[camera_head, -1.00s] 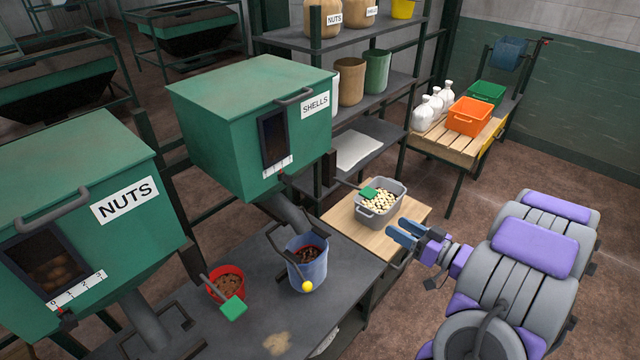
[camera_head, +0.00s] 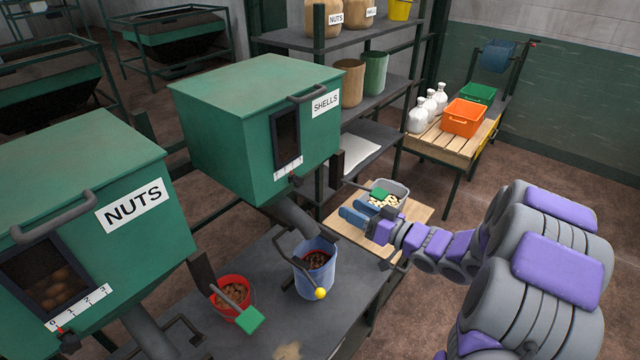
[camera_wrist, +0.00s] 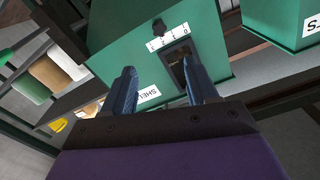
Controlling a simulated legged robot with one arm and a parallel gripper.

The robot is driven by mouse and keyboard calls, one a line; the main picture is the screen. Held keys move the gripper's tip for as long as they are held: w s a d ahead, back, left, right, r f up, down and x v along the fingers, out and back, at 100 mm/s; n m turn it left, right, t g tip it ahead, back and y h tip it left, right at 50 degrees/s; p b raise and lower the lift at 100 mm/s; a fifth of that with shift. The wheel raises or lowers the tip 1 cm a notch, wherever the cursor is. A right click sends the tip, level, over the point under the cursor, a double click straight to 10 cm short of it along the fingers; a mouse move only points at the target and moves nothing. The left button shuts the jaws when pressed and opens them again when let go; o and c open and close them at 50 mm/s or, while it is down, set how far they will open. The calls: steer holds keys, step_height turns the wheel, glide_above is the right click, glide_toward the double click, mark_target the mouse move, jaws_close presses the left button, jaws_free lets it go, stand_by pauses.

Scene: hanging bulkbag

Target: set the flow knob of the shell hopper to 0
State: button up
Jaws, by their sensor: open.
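The shell hopper (camera_head: 235,130) is a green box labelled SHELLS at centre, with a dark window and a white number scale (camera_head: 288,168). Its small dark flow knob (camera_head: 295,180) sits just below the scale, toward the right, high-number end. In the wrist view the hopper appears turned over, with the black knob (camera_wrist: 159,27) above the scale (camera_wrist: 168,38); the exact setting is too small to read. My gripper (camera_head: 347,213) is open and empty, right of and lower than the knob, apart from it. Its two blue fingers also show in the wrist view (camera_wrist: 160,68), pointing toward the hopper.
The nut hopper (camera_head: 90,210) stands at left. A blue bucket (camera_head: 316,275) sits under the shell chute, beside a red bucket (camera_head: 232,290) with a green scoop. A grey bin (camera_head: 398,188) is behind my gripper. Shelves (camera_head: 385,100) stand behind the hopper.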

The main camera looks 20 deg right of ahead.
mark_target(301, 182)
steer(key=b+x, duration=0.2)
steer(key=x, duration=1.3)
steer(key=shift+w+f, duration=0.15)
steer(key=shift+w, duration=0.1)
steer(key=shift+x, duration=0.9)
steer(key=shift+c, duration=0.3)
jaws_close()
